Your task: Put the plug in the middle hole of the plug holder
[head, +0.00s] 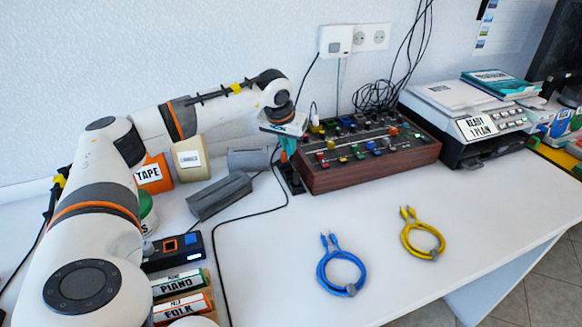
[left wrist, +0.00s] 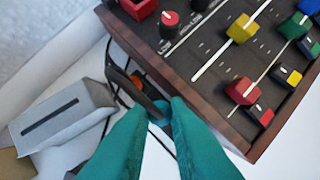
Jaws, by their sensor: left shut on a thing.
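My left gripper (head: 287,153) has teal fingers and points down beside the left side of the mixer. In the left wrist view the fingers (left wrist: 160,118) are closed together on something small, mostly hidden between the tips; I take it to be the plug. A narrow dark piece (head: 291,180), probably the plug holder, stands against the mixer's left side under the gripper. It also shows in the left wrist view as a dark bar (left wrist: 122,72) just beyond the fingertips. Its holes cannot be made out. I cannot tell whether the plug touches it. My right gripper is not in view.
The wooden-sided mixer (head: 365,165) stands close right of the gripper. A grey box (head: 218,195) and black cables lie to its left. A blue cable (head: 340,272) and a yellow cable (head: 422,235) lie on the white table (head: 270,290). A printer (head: 470,120) stands at right.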

